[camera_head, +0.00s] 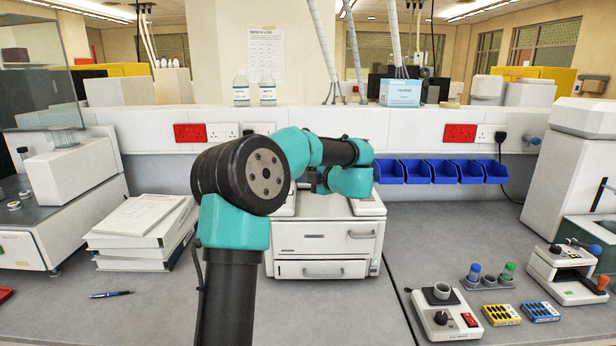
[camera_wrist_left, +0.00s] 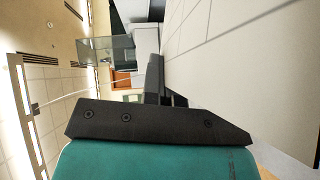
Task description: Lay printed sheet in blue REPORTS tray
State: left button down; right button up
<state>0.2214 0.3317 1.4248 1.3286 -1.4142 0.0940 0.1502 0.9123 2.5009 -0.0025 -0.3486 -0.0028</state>
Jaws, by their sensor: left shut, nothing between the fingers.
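My left arm stands in front of the white printer (camera_head: 325,240) in the head view and hides much of its top. My left gripper is shut and empty; its dark fingers (camera_wrist_left: 155,75) show in the wrist view. In the head view the gripper end (camera_head: 314,180) is small and partly hidden by my arm, above the printer. I cannot make out a loose printed sheet on the printer. No tray marked REPORTS can be made out in either view. My right gripper is not in view.
A stack of white paper or binders (camera_head: 142,230) sits left of the printer, with a blue pen (camera_head: 111,294) in front. Blue wall bins (camera_head: 430,171) hang at the back right. A white device (camera_head: 443,315) and small blocks stand front right.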

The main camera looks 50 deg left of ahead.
pick_arm(q)
jog(key=shift+w+a+f, duration=0.2)
jog(key=shift+w+a, duration=0.75)
jog(key=shift+a, duration=0.05)
jog(key=shift+w+a+f, duration=0.2)
jog(key=shift+w+a, duration=0.7)
jog(key=shift+a, duration=0.15)
jog(key=shift+w+a+f, duration=0.2)
jog(key=shift+w+a, duration=0.75)
jog(key=shift+a, duration=0.05)
jog(key=shift+w+a+f, duration=1.15)
jog(key=shift+w+a, duration=0.1)
jog(key=shift+a, duration=0.15)
jog(key=c, duration=1.8)
grip_release()
jog(key=shift+c, duration=0.2)
jog(key=o, duration=0.5)
jog(key=shift+d, duration=0.1)
jog(key=d+r, duration=0.2)
jog(key=d, duration=1.5)
jog(key=shift+w+r, duration=0.15)
jog(key=shift+r, duration=0.1)
